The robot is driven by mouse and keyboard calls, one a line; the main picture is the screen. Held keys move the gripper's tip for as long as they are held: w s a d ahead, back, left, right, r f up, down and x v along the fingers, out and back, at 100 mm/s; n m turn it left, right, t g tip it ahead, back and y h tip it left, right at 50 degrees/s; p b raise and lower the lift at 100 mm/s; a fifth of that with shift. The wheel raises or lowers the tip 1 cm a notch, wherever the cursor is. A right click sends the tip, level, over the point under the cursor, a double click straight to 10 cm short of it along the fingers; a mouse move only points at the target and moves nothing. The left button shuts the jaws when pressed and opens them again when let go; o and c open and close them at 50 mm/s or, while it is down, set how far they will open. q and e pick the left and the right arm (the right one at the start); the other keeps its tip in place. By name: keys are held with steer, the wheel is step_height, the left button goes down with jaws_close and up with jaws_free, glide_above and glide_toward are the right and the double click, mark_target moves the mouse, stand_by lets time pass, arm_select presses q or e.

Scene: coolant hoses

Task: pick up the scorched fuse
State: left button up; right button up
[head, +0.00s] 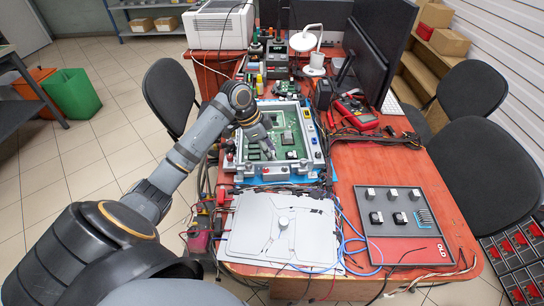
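My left arm reaches in from the left, and its gripper (268,148) is low over the green circuit board (297,146) inside an open metal housing (241,164). The fingertips are small and dark against the board. I cannot tell if they are open or shut, or if they touch anything. I cannot make out a scorched fuse; it may be hidden at the gripper or too small to see. My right gripper is not in view.
A grey metal cover (262,240) lies in front of the housing. A dark tray (435,235) with several small parts is at the right. Loose wires (352,232) run between them. A red multimeter (357,112), lamp (315,60) and monitors (375,50) stand farther back.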

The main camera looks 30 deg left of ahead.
arm_select(q)
steer(key=c, duration=0.6)
steer(key=shift+r, duration=0.1)
